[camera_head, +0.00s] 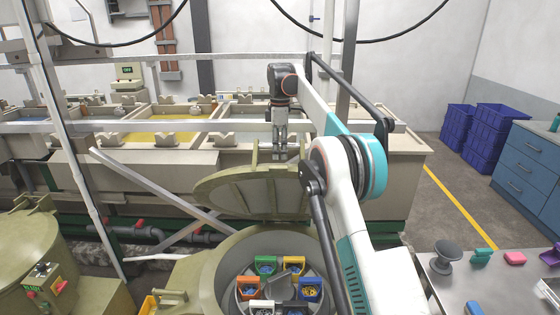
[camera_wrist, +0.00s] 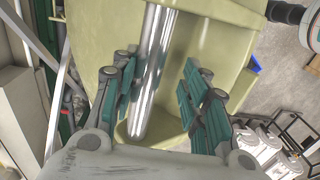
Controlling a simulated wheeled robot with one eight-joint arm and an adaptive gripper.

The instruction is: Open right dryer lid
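The right dryer (camera_head: 215,270) is an olive-green round tub at the bottom centre of the head view. Its lid (camera_head: 235,192) stands raised and tilted above the tub, so the inside shows. My gripper (camera_head: 280,157) points down at the lid's upper edge. In the wrist view my gripper (camera_wrist: 160,100) has its two padded fingers apart. A shiny metal bar (camera_wrist: 153,70) on the olive-green lid (camera_wrist: 210,45) runs between them, nearer the left finger, with a gap on the right. My arm covers the right side of the tub.
Coloured bins (camera_head: 265,265) sit in a ring inside the tub. Another olive-green dryer (camera_head: 25,245) stands at the left. A row of tanks (camera_head: 170,155) lies behind, with slanted metal rails before it. A steel table (camera_head: 485,285) with small items is at the right.

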